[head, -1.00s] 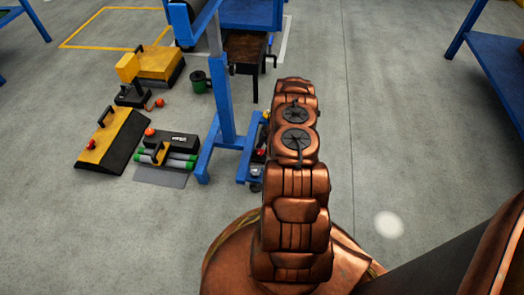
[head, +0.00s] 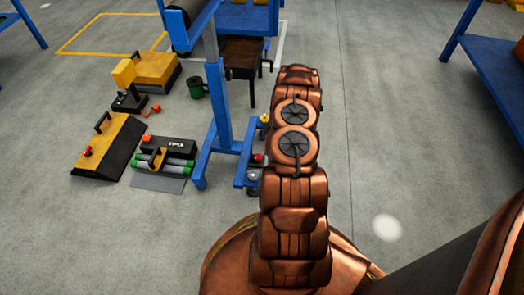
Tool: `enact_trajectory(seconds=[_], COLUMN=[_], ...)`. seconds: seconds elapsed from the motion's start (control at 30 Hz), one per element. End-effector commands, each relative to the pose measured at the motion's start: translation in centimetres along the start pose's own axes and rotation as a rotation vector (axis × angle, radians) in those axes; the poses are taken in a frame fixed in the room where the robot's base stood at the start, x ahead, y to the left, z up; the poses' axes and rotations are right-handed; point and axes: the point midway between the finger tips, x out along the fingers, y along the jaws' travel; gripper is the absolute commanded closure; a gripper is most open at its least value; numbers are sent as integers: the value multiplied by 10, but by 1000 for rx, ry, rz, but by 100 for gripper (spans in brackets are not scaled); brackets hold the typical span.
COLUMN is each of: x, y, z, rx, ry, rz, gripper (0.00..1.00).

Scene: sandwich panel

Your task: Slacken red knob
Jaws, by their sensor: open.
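A small red knob (head: 257,158) shows low on the foot of the blue stand (head: 216,105), just left of my arm. A yellow knob (head: 264,118) sits above it on the same foot. Another red knob (head: 87,151) is on the yellow sloped block at the left. Orange-red knobs show on the nearby equipment (head: 146,138) and by the black base (head: 156,108). I cannot tell which red knob the task names. My copper arm reaches forward in the middle of the view. My gripper is not visible; the arm's far links hide whatever lies beyond them.
A yellow-and-black sloped block (head: 110,145), a black box (head: 176,146) with green-ended tubes, and a green spool (head: 195,88) stand on the floor at left. A blue table (head: 492,75) is at right. The floor between my arm and that table is clear.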

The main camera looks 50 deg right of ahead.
Motion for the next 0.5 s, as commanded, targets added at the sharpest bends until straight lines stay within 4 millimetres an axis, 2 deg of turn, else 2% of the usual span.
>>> enact_trajectory(seconds=[0.03,0.2,0.5], x=[-10,-31,-45], y=[1,1,0], z=[0,0,0], rx=[0,-1,-1], ry=[-1,1,1], rz=[4,1,0], gripper=[26,26,26])
